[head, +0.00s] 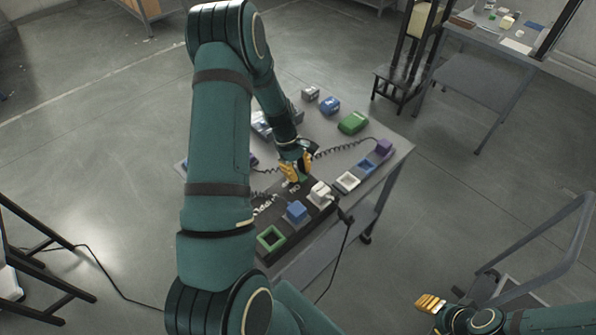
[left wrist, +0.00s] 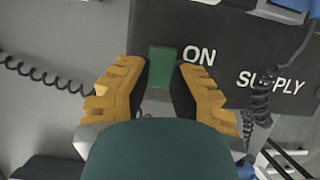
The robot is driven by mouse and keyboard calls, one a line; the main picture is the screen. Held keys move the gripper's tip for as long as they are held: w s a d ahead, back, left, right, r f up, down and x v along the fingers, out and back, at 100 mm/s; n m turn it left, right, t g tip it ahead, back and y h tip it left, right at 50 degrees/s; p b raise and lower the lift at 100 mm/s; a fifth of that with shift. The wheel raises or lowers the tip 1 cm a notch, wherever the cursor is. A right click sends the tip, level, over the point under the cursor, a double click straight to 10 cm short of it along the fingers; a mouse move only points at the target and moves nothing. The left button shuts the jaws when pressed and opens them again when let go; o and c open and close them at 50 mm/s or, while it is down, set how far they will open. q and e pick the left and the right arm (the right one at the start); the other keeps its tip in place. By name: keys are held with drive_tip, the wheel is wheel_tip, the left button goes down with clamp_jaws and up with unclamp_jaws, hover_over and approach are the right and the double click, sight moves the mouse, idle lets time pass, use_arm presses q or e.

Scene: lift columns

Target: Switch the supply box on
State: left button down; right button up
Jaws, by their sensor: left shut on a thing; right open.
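The supply box (head: 279,209) is a dark box on the grey table, with white lettering. In the left wrist view its dark face (left wrist: 228,30) reads ON and SUPPLY. A green block-shaped piece (left wrist: 162,66), likely the switch, sits beside the word ON. My left gripper (head: 297,172) is over the box. In the left wrist view its yellow fingers (left wrist: 160,90) stand on either side of the green piece and are shut on it. Whether the piece is in its on position, I cannot tell. My right gripper (head: 430,303) is open and empty, low at the right, away from the table.
On the box are a blue block (head: 297,212), a white plug (head: 321,192) and a green square frame (head: 271,238). Coiled cords cross the table (head: 400,150). A green piece (head: 353,122) and a blue piece (head: 329,105) lie farther back. My left arm hides the table's left part.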

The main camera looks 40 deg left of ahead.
use_arm(q)
drive_tip(key=shift+s+d+r+y+p, duration=0.1)
drive_tip(key=shift+d+y+p, duration=0.3)
drive_tip(key=shift+y+p, duration=0.9)
drive_tip(key=shift+y, duration=0.5)
drive_tip(key=c, duration=0.7)
unclamp_jaws()
drive_tip(key=shift+c, duration=0.2)
